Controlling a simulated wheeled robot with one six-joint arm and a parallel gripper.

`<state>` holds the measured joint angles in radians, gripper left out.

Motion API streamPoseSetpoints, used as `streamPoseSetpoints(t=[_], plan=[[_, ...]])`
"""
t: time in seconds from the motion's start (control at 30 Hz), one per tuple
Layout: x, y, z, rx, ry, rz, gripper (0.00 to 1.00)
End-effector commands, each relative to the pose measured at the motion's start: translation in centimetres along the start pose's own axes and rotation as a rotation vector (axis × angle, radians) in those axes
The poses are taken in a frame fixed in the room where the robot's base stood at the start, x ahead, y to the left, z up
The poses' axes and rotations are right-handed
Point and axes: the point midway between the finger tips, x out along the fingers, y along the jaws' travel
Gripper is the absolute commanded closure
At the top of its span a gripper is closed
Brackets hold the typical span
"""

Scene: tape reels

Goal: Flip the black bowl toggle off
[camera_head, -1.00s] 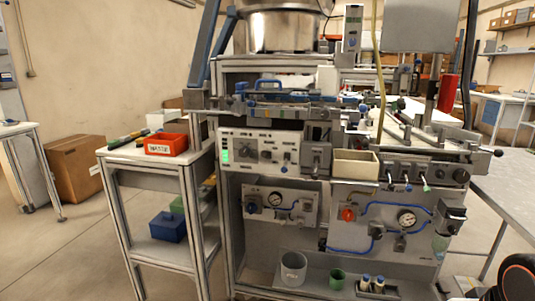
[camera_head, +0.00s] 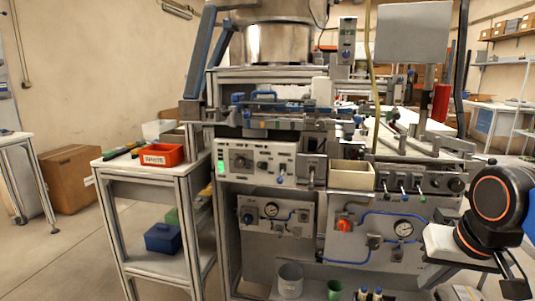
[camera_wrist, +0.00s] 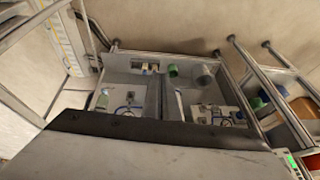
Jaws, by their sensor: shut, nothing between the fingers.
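The pale control box (camera_head: 226,149) sits under the metal bowl feeder (camera_head: 285,42) and carries a lit green indicator (camera_head: 221,168) and a dark round knob (camera_head: 241,162). A small dark lever, which looks like the black bowl toggle (camera_head: 263,166), is right of the knob; its position is too small to tell. A blue-tipped lever (camera_head: 281,180) hangs at the box's lower right. My gripper (camera_wrist: 163,90) is shut and empty in the wrist view, pointing toward the lower panels from a distance. My gripper's fingers are not clear in the head view.
Gauge panels with blue hoses (camera_head: 375,240) are below. A side cart with a red bin (camera_head: 162,155) stands left. Open floor lies at the left.

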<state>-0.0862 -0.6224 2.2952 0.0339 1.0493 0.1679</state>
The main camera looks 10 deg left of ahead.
Motion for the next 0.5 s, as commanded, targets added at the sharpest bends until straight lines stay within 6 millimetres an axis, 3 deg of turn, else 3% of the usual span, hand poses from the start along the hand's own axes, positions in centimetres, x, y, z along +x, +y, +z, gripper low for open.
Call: streamPoseSetpoints(t=[0.1, 0.5], plan=[[-1.9, -2.3, -4.0, 0.038, -0.005, -0.027, 1.0], [-7.1, -11.0, -15.6, 0.172, -0.035, -0.114, 1.0]])
